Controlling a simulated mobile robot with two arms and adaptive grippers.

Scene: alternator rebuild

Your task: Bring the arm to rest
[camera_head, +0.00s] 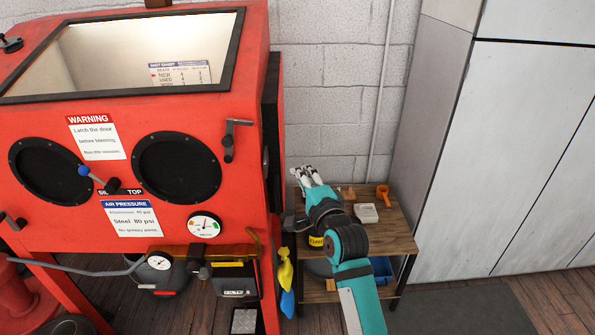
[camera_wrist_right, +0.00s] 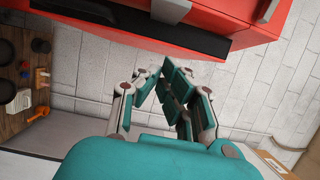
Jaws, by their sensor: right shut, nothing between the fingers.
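My right arm reaches up from the lower right in the head view. My right gripper (camera_head: 306,175) is shut and empty, above the back left part of the small wooden side table (camera_head: 395,240). In the wrist view the right gripper (camera_wrist_right: 168,72) shows its fingers closed together at the tips with nothing between them. Beyond the fingertips in that view are the red blasting cabinet (camera_wrist_right: 215,25) and the white block wall. My left gripper is in neither view.
The red blast cabinet (camera_head: 60,180) stands close to the left of the arm. On the table lie an orange item (camera_head: 383,193) and a pale box (camera_head: 365,213). A blue bin (camera_head: 382,268) sits below. A grey locker (camera_head: 525,130) stands right.

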